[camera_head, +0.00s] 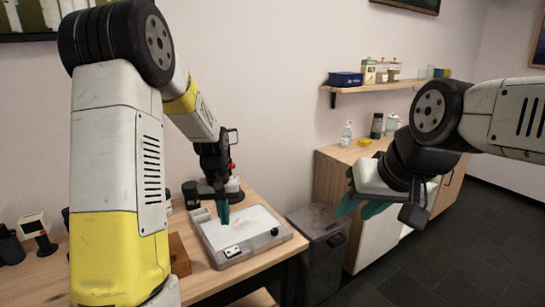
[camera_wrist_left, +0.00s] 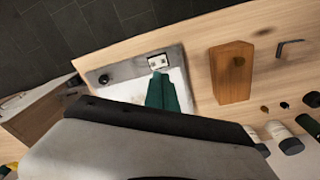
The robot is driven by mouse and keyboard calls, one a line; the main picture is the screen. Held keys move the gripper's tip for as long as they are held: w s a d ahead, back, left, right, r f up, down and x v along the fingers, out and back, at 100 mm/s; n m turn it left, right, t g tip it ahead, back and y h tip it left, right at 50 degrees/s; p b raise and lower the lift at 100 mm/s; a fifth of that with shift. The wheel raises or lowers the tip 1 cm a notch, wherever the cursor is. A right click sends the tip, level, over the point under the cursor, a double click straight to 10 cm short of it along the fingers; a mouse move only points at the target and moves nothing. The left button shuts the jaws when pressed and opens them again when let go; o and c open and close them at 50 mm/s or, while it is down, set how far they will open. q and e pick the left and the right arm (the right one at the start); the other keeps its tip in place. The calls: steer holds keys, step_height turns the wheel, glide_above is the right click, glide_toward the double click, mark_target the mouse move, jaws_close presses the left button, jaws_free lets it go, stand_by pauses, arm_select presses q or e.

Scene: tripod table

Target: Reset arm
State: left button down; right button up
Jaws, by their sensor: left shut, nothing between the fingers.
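My left gripper (camera_head: 224,213) hangs over the grey box with a white top (camera_head: 243,230) on the wooden table (camera_head: 262,262). Its teal fingers are together with nothing between them. In the left wrist view the left gripper's fingers (camera_wrist_left: 168,92) show over the box's white top. Whether they touch it is unclear. My right gripper (camera_head: 364,208) is at the right, pointing down and left. Its two teal fingers look apart, and I see nothing between them. It appears in front of the wooden cabinet.
A wooden block (camera_wrist_left: 232,72) lies on the table beside the box. A dark bin (camera_head: 322,245) stands right of the table. A cabinet (camera_head: 328,180) with bottles and a wall shelf (camera_head: 385,86) are behind. The dark floor (camera_head: 470,255) at right is clear.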

arm_select(q)
steer(key=s+r+t+h, duration=0.1)
steer(key=s+r+t, duration=0.2)
steer(key=s+r, duration=0.85)
steer(key=s+d+r+m+t, duration=0.1)
steer(key=s+d+r+t, duration=0.1)
steer(key=s+r, duration=0.5)
steer(key=s, duration=0.4)
steer(key=shift+r+h, duration=0.3)
steer(key=shift+h, duration=0.1)
steer(key=shift+a, duration=0.2)
